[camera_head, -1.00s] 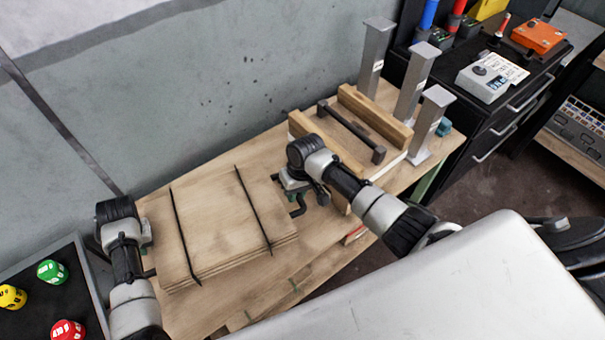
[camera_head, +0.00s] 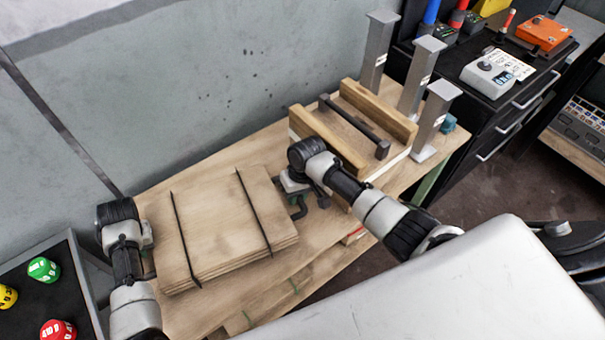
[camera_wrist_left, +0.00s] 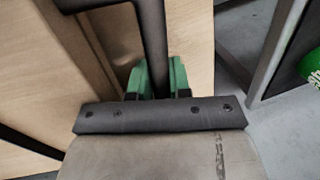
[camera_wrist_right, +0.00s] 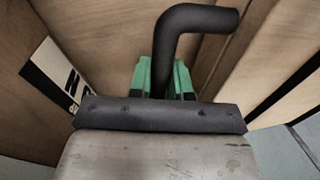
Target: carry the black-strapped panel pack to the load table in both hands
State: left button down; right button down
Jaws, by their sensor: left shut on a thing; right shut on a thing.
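The black-strapped panel pack (camera_head: 217,222) is a flat stack of light wooden sheets with two dark straps, seen over the wooden table (camera_head: 195,318) in the head view. My left gripper (camera_head: 146,236) is at its left side, shut on a black handle (camera_wrist_left: 152,40). My right gripper (camera_head: 300,187) is at its right side, shut on a bent black handle (camera_wrist_right: 190,25). Green finger pads show around each handle in the wrist views. The pack looks roughly level. I cannot tell whether a gap separates its underside from the table.
A wooden frame with a dark bar (camera_head: 353,125) stands on the table just right of my right gripper. Several grey posts (camera_head: 375,50) stand behind it. A black tool cabinet (camera_head: 500,105) is at right. A grey wall runs behind.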

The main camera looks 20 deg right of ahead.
pick_arm(q)
jog(key=shift+a+f+b, duration=0.15)
jog(key=shift+f+b, duration=0.5)
jog(key=shift+f, duration=0.05)
pick_arm(e)
jog(key=shift+w+d+f, duration=0.1)
jog(key=shift+d+f, duration=0.05)
jog(key=shift+f, duration=0.55)
pick_arm(q)
jog(key=c, duration=1.5)
grip_release()
jog(key=shift+f, duration=0.25)
pick_arm(e)
jog(key=c, duration=1.5)
grip_release()
jog(key=shift+f, duration=0.25)
pick_arm(q)
jog(key=o, duration=0.4)
jog(key=shift+s+r, duration=0.1)
jog(key=shift+r, duration=0.1)
pick_arm(e)
jog(key=o, duration=0.4)
jog(key=shift+s+r, duration=0.2)
pick_arm(q)
jog(key=shift+o, duration=0.2)
pick_arm(e)
jog(key=shift+o, duration=0.2)
